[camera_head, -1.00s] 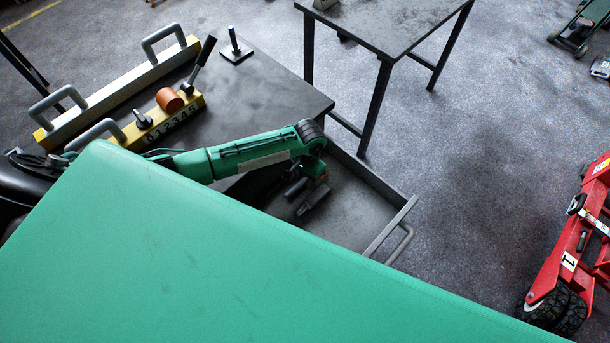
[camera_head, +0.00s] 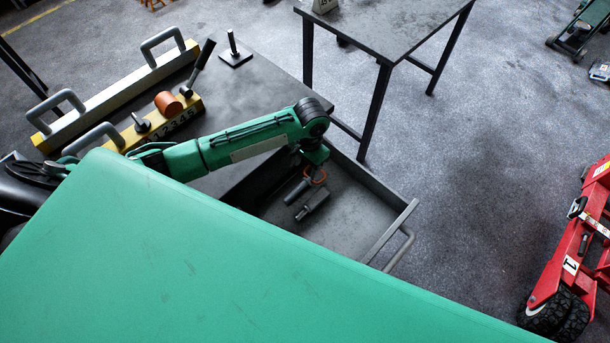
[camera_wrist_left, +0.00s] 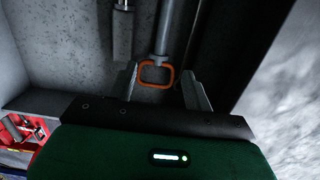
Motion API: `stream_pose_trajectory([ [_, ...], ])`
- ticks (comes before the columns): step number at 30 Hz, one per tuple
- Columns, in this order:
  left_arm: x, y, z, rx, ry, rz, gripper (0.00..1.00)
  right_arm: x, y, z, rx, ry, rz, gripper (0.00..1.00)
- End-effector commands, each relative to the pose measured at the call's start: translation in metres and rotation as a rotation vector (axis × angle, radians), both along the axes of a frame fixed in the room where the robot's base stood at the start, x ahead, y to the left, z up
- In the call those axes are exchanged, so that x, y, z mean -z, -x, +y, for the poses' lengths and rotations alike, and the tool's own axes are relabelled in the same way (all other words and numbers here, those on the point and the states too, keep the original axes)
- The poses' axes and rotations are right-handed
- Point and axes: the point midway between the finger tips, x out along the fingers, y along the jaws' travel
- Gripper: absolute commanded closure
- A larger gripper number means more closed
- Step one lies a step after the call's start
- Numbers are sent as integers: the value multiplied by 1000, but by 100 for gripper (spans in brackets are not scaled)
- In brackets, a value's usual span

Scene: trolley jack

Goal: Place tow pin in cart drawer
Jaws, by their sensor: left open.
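The cart drawer (camera_head: 352,222) is pulled open in the head view. The tow pin (camera_head: 298,190), a dark rod with an orange ring, lies inside it, close under my left gripper (camera_head: 316,162). In the left wrist view my left gripper (camera_wrist_left: 160,68) is open, with one finger on each side of the tow pin's orange ring (camera_wrist_left: 156,86). The pin's grey shaft (camera_wrist_left: 163,35) runs away from the ring. I cannot tell whether a finger touches the ring. My right gripper is out of view.
Another dark cylindrical piece (camera_head: 313,206) lies beside the pin in the drawer. The cart top (camera_head: 255,90) holds yellow-sided bars with handles and an upright black post (camera_head: 234,50). A dark table (camera_head: 400,25) stands behind, and a red trolley jack (camera_head: 565,260) at right. The drawer's front is clear.

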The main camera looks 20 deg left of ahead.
Motion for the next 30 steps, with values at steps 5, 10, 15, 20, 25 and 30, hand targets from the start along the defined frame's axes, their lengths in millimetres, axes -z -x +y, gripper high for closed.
stream_pose_trajectory([
  [5, -28, -3, -1, 0, 0, -1, 49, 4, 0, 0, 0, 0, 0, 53],
  [10, -39, -3, -1, 0, 0, 0, 49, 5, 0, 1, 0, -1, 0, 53],
  [15, -40, -3, -1, 0, 0, 1, 49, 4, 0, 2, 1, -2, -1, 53],
  [20, -40, -3, -1, 0, 0, 1, 49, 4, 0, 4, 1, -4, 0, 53],
  [25, -39, -3, -1, 0, 0, 1, 49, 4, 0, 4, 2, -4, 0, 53],
  [30, -39, -2, -1, 0, 0, 1, 49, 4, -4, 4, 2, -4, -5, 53],
])
